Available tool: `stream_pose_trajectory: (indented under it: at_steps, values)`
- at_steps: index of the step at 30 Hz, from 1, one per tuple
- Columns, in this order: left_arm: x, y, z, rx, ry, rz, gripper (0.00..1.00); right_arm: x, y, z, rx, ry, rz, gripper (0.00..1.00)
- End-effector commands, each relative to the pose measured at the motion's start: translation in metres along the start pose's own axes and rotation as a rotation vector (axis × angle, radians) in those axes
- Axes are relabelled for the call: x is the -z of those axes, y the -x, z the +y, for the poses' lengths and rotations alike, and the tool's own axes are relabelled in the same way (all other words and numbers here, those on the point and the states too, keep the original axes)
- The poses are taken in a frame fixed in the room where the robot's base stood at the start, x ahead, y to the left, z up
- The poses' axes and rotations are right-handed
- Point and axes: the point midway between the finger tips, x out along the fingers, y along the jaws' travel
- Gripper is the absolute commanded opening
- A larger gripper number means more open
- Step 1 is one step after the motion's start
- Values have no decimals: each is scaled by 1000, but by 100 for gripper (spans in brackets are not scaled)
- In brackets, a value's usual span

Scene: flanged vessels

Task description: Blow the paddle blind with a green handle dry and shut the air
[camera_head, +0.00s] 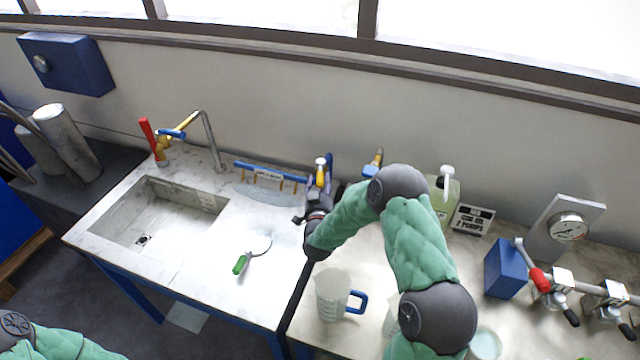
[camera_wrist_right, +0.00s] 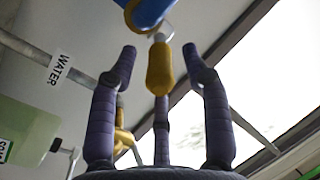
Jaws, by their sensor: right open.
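The paddle blind with a green handle (camera_head: 239,264) lies flat on the pale counter right of the sink, its pale round plate (camera_head: 259,245) toward the back. I cannot tell whether it is wet. My right gripper (camera_head: 320,188) is at the back of the counter, away from the blind. In the wrist view my right gripper (camera_wrist_right: 160,62) is open, with its fingers spread around a yellow grip (camera_wrist_right: 159,70) below a blue part (camera_wrist_right: 148,12). Whether they touch it is unclear. My left gripper is out of view.
The sink (camera_head: 160,215) has a tap (camera_head: 212,140) behind it. A blue rack (camera_head: 268,172) stands behind the blind. A clear jug (camera_head: 333,295) stands to the right; a gauge (camera_head: 568,227) and clamped fittings are far right. A pipe is labelled WATER (camera_wrist_right: 60,68).

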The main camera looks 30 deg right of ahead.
Motion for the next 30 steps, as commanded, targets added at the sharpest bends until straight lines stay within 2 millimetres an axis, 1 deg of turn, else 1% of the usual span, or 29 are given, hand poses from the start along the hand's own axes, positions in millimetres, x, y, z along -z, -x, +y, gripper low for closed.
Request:
stream_pose_trajectory:
  at_steps: [9, 11, 12, 14, 15, 23, 30]
  values:
    - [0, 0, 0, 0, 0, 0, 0, 1, -3, 0, 0, 0, 2, 48]
    - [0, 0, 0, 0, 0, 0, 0, 1, -3, 0, 0, 0, 2, 31]
    - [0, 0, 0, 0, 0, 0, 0, 1, -3, 0, 0, 0, 2, 20]
    - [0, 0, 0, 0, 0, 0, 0, 1, -3, 0, 0, -1, 2, 3]
    - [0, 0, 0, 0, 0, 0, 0, 1, -3, 0, 0, -1, 2, 0]
    - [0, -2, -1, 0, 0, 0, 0, 1, -3, 1, 7, -1, 1, 0]
    - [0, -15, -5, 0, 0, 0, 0, 2, -4, 11, 75, 0, -15, 0]
